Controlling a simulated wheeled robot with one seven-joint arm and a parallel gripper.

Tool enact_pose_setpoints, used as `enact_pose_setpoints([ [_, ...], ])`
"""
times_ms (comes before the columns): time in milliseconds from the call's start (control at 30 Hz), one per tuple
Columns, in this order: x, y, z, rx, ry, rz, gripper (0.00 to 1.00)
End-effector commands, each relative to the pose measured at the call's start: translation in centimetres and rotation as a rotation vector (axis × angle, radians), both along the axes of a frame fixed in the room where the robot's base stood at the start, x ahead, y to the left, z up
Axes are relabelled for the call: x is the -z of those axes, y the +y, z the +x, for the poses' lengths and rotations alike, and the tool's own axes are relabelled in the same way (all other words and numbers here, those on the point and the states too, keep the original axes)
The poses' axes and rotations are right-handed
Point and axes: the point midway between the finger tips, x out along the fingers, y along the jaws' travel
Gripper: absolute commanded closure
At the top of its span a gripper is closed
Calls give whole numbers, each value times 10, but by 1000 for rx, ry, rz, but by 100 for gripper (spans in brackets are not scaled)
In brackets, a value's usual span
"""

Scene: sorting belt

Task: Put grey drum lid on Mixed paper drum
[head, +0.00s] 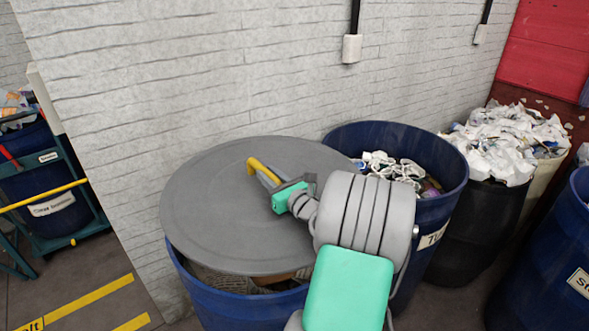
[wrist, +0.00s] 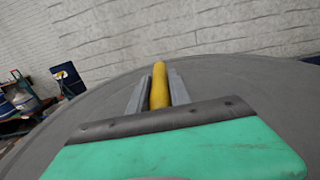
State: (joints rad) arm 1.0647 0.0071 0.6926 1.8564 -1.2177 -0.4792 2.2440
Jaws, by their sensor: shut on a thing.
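The grey drum lid (head: 220,205) is a large round disc with a yellow handle (head: 262,170) on top. My gripper (head: 268,178) is shut on that yellow handle. In the wrist view the handle (wrist: 159,85) stands between the two grey fingers of my gripper (wrist: 158,88), with the lid (wrist: 230,80) spread out beneath. The lid is over a blue drum (head: 240,308) with brown cardboard showing in the gap under its front edge, so it looks tilted or raised there. The drum's label is not visible, so I cannot read whether it is Mixed paper.
A blue drum (head: 452,185) with mixed scraps stands right behind the lid, its label partly hidden. A black drum (head: 480,225) heaped with white paper and another blue drum (head: 545,270) are further right. A white brick wall (head: 220,70) rises close behind. A cart (head: 85,190) stands left.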

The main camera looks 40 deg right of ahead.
Motion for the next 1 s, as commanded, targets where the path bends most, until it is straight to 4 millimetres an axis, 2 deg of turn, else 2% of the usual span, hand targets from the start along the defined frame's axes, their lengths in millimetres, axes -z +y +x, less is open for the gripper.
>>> enact_pose_setpoints([
  [100,2,10,5,-21,-9,-4,100],
  [267,7,12,6,-25,-9,-4,100],
  [800,59,11,5,-24,-8,-5,100],
  [1000,70,11,5,-24,-8,-4,100],
])
